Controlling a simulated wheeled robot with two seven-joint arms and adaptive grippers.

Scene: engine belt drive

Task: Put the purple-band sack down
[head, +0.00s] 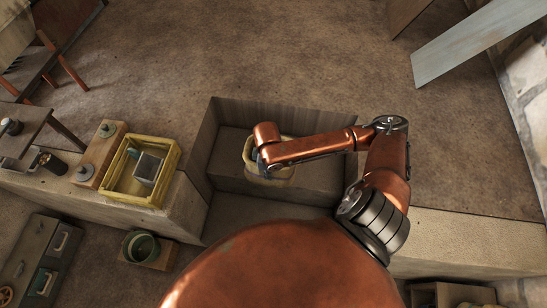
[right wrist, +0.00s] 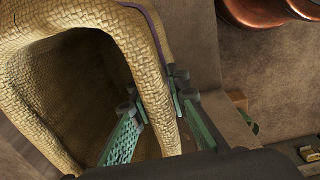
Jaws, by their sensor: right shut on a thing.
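The sack (right wrist: 75,32) is woven straw-coloured cloth with an open mouth. A thin purple band (right wrist: 159,30) shows near its upper edge in the right wrist view. My right gripper (right wrist: 155,92) is shut on the sack's rim, one green finger inside the mouth and one outside. In the head view the sack (head: 283,174) is mostly hidden under my right arm, over the grey-brown open box (head: 312,186). I cannot tell whether its base touches the box. My left gripper is not in view.
A yellow crate (head: 171,167) with a grey block inside stands on the ledge left of the box. A green pot (head: 141,247) is lower left. A pale plank (head: 480,45) lies at upper right. The box's right part looks clear.

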